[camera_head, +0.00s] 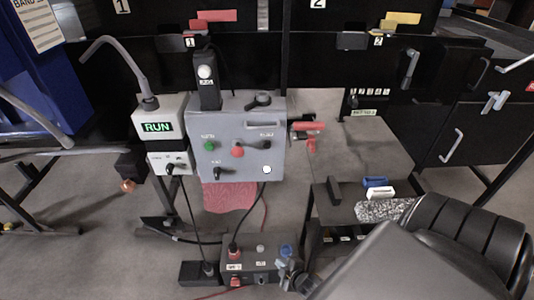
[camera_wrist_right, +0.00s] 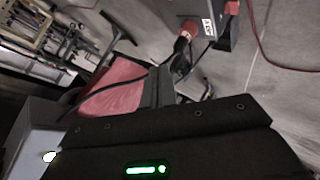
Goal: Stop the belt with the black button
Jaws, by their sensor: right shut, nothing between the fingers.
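A grey control box (camera_head: 225,185) stands left of centre in the head view. Its front has a green button (camera_head: 210,145), a red button (camera_head: 237,151), a black control at right (camera_head: 265,144), a black control at lower left (camera_head: 217,170) and a white round one (camera_head: 266,169). Their labels are too small to read. The display (camera_head: 157,127) beside it reads RUN in green. My left gripper is not in view.
A low floor box (camera_head: 262,277) with plugs and a blue cap sits below. A red handle (camera_head: 310,130) sticks out at the control box's right. Cables hang in front of the pink mat (camera_head: 230,195). A small table (camera_head: 318,200) stands right of centre.

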